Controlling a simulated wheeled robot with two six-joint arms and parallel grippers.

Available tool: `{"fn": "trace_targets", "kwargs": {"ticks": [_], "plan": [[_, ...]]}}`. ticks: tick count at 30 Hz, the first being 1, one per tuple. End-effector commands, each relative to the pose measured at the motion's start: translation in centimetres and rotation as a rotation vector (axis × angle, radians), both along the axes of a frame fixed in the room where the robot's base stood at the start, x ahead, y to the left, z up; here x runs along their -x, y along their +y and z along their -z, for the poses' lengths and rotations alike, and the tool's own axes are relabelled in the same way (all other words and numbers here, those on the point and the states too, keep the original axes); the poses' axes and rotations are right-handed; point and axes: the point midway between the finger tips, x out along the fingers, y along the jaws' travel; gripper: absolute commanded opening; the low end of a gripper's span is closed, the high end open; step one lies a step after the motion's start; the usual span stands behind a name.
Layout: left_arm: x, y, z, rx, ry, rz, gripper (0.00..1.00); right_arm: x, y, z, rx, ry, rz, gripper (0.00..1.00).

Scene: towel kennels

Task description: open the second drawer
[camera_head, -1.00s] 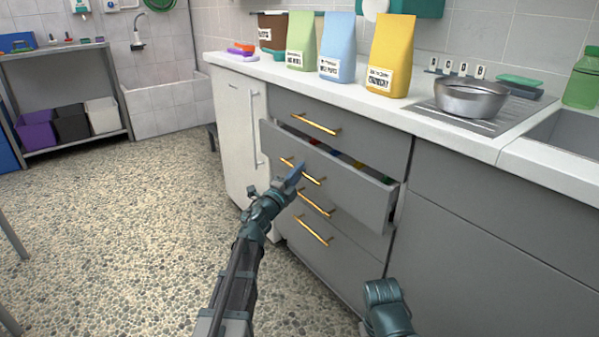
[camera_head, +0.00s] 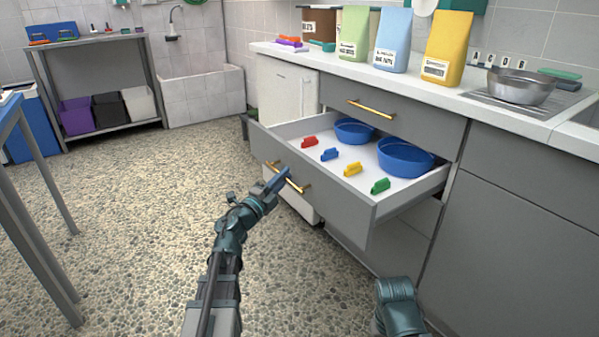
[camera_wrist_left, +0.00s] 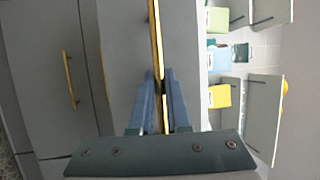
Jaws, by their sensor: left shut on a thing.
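The second drawer (camera_head: 335,195) is pulled well out of the grey cabinet, and its white inside shows. My left gripper (camera_head: 283,175) is shut on the drawer's gold handle (camera_head: 299,187). In the left wrist view the blue fingers of the left gripper (camera_wrist_left: 160,85) sit on both sides of the gold handle (camera_wrist_left: 156,35).
The top drawer (camera_head: 420,125) above is closed. The counter (camera_head: 350,68) carries several bags and a metal bowl (camera_head: 520,88). A metal table (camera_head: 25,190) stands at the left, and a shelf with bins (camera_head: 77,117) at the back. The pebbled floor (camera_head: 150,190) between is clear.

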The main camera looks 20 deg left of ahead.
Motion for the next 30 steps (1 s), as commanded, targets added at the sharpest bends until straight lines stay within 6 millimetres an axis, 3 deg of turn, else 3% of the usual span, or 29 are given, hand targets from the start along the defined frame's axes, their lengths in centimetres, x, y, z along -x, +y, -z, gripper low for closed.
{"fn": "trace_targets", "kwargs": {"ticks": [3, 9, 26, 27, 30], "plan": [[1.9, 1.3, 0.0, -0.002, 0.001, -0.002, 0.00, 0.0, 0.0, 0.0, 0.000, 0.000, 0.000, 0.50], [3.5, 2.6, 0.0, -0.001, 0.001, 0.000, 0.00, 0.0, 0.0, 0.0, 0.000, 0.000, 0.000, 0.50], [4.3, 3.3, 0.0, -0.002, 0.000, 0.002, 0.00, 0.0, 0.0, 0.0, 0.000, 0.000, 0.000, 0.50], [4.3, 3.3, 0.0, -0.002, 0.000, 0.002, 0.16, 0.0, 0.0, 0.0, 0.000, 0.000, 0.000, 0.50], [4.3, 3.3, 0.0, -0.002, 0.000, 0.002, 0.34, 0.0, 0.0, 0.0, 0.000, 0.000, 0.000, 0.50]]}}
